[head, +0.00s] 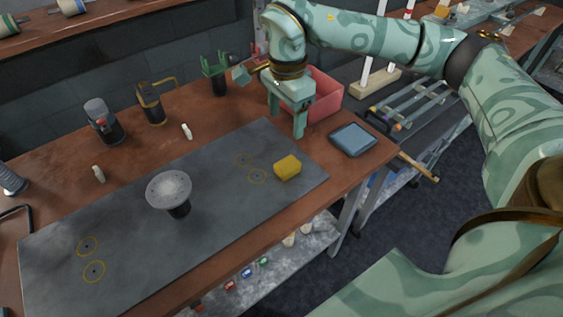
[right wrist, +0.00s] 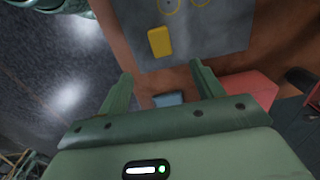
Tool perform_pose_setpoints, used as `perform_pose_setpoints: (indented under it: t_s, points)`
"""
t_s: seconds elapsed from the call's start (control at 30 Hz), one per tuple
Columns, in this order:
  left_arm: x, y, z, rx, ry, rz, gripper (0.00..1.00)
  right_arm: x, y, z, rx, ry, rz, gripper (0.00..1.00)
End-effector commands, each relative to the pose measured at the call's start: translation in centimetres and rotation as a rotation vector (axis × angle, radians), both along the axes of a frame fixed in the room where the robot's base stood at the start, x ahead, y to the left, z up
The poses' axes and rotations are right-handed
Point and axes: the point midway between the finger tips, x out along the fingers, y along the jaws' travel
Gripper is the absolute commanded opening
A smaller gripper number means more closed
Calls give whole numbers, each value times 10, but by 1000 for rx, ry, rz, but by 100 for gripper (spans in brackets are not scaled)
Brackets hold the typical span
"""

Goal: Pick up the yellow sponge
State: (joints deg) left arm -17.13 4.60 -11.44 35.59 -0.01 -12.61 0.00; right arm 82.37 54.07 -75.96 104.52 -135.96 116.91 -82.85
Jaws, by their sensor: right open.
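The yellow sponge (head: 287,168) lies on the right end of the dark grey mat (head: 120,238) on the wooden bench in the head view. It also shows in the right wrist view (right wrist: 159,42), above and between the fingers. My right gripper (head: 287,121) is open and empty, above the bench behind the sponge and apart from it. Its two fingers also show in the right wrist view (right wrist: 161,70). My left gripper is in neither view.
A red bin (head: 325,97) stands close behind my right gripper. A blue-grey tray (head: 353,139) lies right of the sponge near the bench edge. A round grey-topped stand (head: 169,188) is on the mat to the left. The mat around the sponge is clear.

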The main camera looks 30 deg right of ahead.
Motion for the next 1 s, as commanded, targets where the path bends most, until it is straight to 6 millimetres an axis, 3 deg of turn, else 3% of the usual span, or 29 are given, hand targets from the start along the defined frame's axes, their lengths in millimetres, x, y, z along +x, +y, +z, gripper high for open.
perform_pose_setpoints:
  t_s: [0.17, 0.5, 0.77, 1.0]
  points:
    - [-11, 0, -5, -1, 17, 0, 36, -3, 0, -18, 0, 17, 40, 66]
    - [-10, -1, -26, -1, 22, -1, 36, -2, 0, -97, 2, 17, 39, 66]
    - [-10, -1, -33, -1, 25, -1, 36, -1, -1, -120, 2, 14, 37, 66]
    - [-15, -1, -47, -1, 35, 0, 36, 2, -4, -159, 2, 17, 37, 66]
